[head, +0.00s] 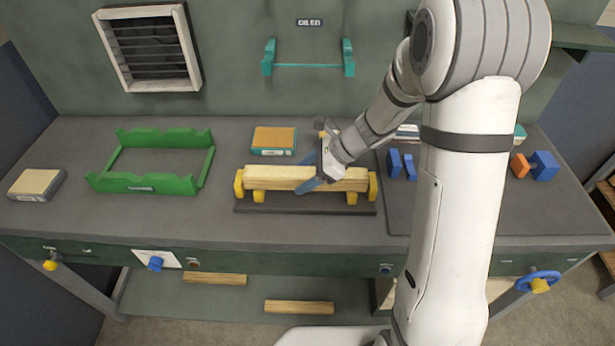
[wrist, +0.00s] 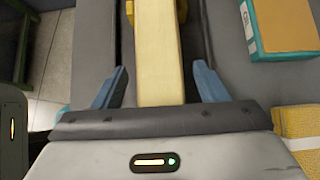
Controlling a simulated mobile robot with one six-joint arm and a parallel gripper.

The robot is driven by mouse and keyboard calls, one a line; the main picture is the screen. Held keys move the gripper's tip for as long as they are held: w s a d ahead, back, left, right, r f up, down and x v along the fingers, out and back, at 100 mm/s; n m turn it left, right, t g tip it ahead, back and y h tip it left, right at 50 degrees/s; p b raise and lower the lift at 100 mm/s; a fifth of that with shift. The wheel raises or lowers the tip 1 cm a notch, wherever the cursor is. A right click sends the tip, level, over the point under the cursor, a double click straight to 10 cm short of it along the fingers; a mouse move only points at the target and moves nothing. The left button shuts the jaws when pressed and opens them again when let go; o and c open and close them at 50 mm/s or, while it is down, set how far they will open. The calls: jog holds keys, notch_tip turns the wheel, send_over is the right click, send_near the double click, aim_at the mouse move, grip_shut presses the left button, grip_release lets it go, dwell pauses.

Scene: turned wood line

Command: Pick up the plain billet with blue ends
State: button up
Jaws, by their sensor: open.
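A plain pale wooden billet (head: 275,177) lies lengthwise across the yellow rests of a dark-based stand (head: 243,208) on the bench. I cannot make out blue on its ends in either view. My gripper (head: 308,173) is open over the billet, right of its middle, with one blue finger on the far side and one on the near side. In the wrist view the billet (wrist: 160,50) runs between the open fingers (wrist: 160,84), with a gap on both sides. The gripper hides part of the billet in the head view.
A green cradle (head: 139,188) stands left, with a tan-topped block (head: 36,184) beyond it. An orange-and-teal box (head: 273,140) sits just behind the stand. Blue pieces (head: 401,164) and a blue-orange part (head: 543,165) lie right. Wooden bars (head: 299,307) lie on the lower shelf.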

jog(key=c, duration=1.3)
